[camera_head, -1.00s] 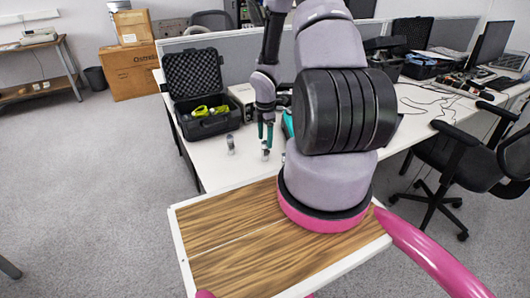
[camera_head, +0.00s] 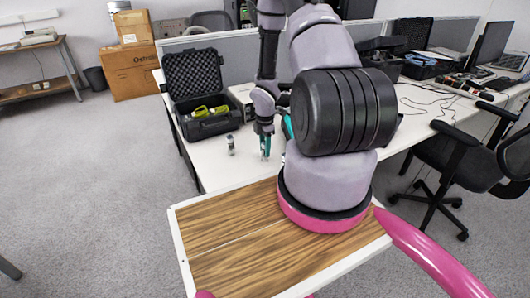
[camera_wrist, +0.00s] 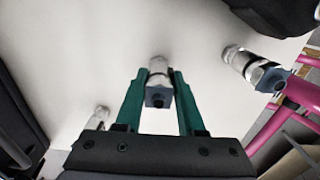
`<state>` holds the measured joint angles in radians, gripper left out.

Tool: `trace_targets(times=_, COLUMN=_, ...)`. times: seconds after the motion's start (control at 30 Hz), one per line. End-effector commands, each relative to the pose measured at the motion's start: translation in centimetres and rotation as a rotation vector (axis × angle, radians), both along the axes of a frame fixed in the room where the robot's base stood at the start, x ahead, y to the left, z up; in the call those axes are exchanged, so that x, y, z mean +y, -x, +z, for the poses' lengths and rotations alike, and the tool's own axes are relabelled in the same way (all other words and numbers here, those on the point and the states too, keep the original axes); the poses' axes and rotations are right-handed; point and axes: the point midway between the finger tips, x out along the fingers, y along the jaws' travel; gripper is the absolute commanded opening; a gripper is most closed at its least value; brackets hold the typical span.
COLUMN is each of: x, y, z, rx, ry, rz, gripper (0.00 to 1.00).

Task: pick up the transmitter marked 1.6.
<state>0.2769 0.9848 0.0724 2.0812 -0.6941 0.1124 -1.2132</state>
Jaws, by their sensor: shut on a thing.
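My gripper (camera_head: 265,153) is low over the white table, its teal fingers pointing down. In the wrist view my gripper (camera_wrist: 158,80) is shut on a small silver transmitter (camera_wrist: 158,70) with a dark square end, held between the fingertips. A second, similar transmitter (camera_wrist: 240,58) is apart from the fingers, to the right. A third small silver piece (camera_wrist: 102,114) shows at the left, partly hidden by the gripper body. In the head view one transmitter (camera_head: 231,145) stands left of my gripper. No marking is readable, so I cannot tell which is 1.6.
An open black case (camera_head: 206,125) with yellow-green items (camera_head: 210,110) is at the table's left. A light instrument box (camera_head: 241,97) stands behind my gripper. A grey partition (camera_head: 235,52) runs along the back. The table's front edge is close.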

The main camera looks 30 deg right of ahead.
Motion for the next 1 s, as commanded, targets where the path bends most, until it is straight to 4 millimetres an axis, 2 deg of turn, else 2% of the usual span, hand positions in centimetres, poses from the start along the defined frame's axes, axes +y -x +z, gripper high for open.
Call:
trace_targets(times=0.23, x=0.0, y=-0.1, z=0.8, rx=-0.002, ry=-0.001, rz=-0.001, gripper=0.00)
trace_targets(times=0.6, x=-0.1, y=-0.1, z=7.7, rx=-0.004, ry=0.001, rz=-0.003, gripper=0.00)
trace_targets(times=0.8, x=0.0, y=0.0, z=10.1, rx=-0.002, ry=0.000, rz=-0.002, gripper=0.00)
trace_targets(times=1.0, x=0.0, y=0.0, z=11.4, rx=-0.002, ry=0.000, rz=-0.001, gripper=0.00)
